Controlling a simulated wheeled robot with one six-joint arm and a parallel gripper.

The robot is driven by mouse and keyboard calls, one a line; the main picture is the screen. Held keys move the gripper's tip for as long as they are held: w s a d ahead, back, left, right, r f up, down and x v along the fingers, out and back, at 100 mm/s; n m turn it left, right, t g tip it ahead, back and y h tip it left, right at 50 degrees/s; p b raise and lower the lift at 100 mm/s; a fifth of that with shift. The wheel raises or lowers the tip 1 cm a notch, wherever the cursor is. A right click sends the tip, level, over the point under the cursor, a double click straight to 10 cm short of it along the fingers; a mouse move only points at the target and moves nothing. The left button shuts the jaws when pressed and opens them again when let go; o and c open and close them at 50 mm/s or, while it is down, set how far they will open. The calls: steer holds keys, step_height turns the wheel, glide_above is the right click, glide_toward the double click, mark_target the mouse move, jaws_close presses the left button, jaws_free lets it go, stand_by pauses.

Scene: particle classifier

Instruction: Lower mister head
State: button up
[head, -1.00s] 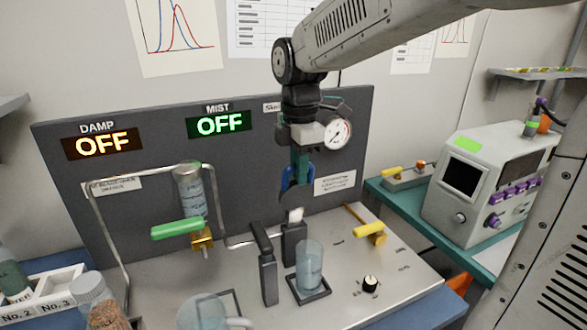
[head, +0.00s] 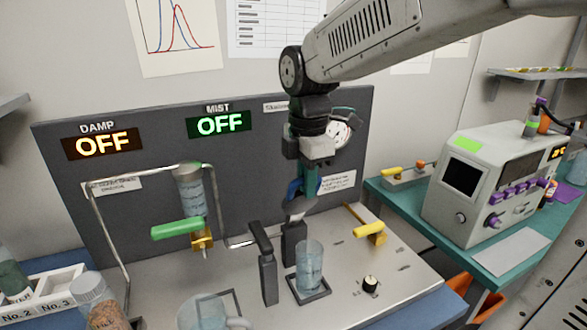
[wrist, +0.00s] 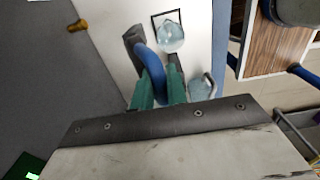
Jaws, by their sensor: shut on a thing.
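The mister head is mostly hidden behind my gripper in the head view. Its blue curved handle (head: 295,190) shows beside my fingers, above a dark post (head: 290,250). My gripper (head: 305,182) points down, its teal fingers shut on the blue handle. In the wrist view the handle (wrist: 151,68) passes between the two teal fingertips of my gripper (wrist: 159,88). A clear beaker (head: 309,263) stands upright on a dark square pad below the handle, and it also shows in the wrist view (wrist: 171,37). The MIST sign (head: 220,123) reads OFF.
A second dark post (head: 266,265) stands left of the beaker. A green handle (head: 178,229) and a wire frame are further left. A yellow handle (head: 370,231) and a black knob (head: 370,284) are to the right. A jar (head: 97,303) and a glass mug (head: 205,315) stand in front.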

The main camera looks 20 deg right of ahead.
steer(key=shift+s+f, duration=0.1)
steer(key=shift+s, duration=0.15)
steer(key=shift+s+f, duration=0.3)
steer(key=shift+s, duration=0.2)
steer(key=shift+s+f, duration=0.25)
steer(key=shift+s, duration=0.25)
steer(key=shift+s+f, duration=0.7)
steer(key=shift+s, duration=0.2)
steer(key=shift+s+f, duration=0.1)
steer(key=shift+s+f, duration=0.8)
